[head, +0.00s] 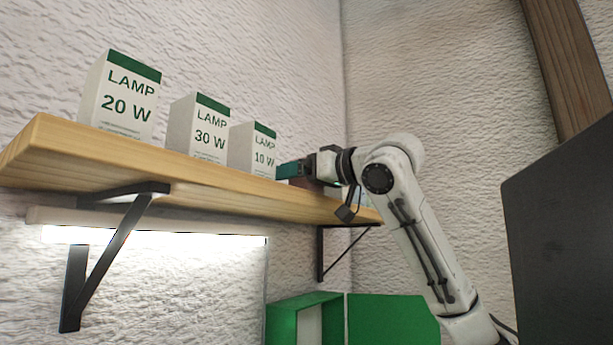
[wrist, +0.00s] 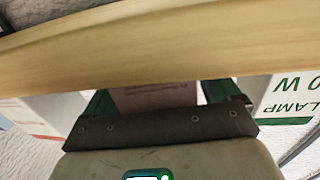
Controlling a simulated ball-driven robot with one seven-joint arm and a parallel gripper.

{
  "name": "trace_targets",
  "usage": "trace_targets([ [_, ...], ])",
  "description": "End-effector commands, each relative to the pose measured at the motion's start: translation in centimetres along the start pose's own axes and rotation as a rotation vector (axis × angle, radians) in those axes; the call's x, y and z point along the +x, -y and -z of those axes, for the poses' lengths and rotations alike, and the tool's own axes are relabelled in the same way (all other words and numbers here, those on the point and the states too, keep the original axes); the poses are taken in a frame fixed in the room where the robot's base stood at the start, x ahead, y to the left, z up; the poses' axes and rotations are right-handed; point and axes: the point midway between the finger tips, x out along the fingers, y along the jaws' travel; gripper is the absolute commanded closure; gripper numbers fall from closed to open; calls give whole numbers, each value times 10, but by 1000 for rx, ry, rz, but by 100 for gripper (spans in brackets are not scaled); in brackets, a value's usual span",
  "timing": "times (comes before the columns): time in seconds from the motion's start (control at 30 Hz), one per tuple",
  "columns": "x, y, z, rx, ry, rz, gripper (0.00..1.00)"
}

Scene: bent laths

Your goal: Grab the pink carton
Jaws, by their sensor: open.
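The pink carton (wrist: 155,97) shows in the wrist view between the two green fingers of my gripper (wrist: 157,92). It has small print on its face, and its upper part in the picture is hidden by the shelf board. My gripper is open, with a finger on either side of the carton; I cannot tell whether either finger touches it. In the head view my gripper (head: 290,170) is at the shelf, just right of the LAMP 10 W carton. The pink carton is mostly hidden there by my gripper and wrist.
On the wooden shelf (head: 190,175) stand white-and-green cartons: LAMP 20 W (head: 120,98), LAMP 30 W (head: 198,128) and LAMP 10 W (head: 253,150), close to my gripper. Another white carton (wrist: 45,113) is at the left in the wrist view. A green box (head: 305,315) is below.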

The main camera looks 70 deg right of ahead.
Motion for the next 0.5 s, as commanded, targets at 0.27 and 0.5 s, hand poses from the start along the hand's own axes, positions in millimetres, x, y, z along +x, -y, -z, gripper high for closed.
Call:
trace_targets([
  [0.27, 0, 0, 0, 0, 0, 0, 31],
  [0.5, 0, 0, 0, 0, 0, 0, 54],
])
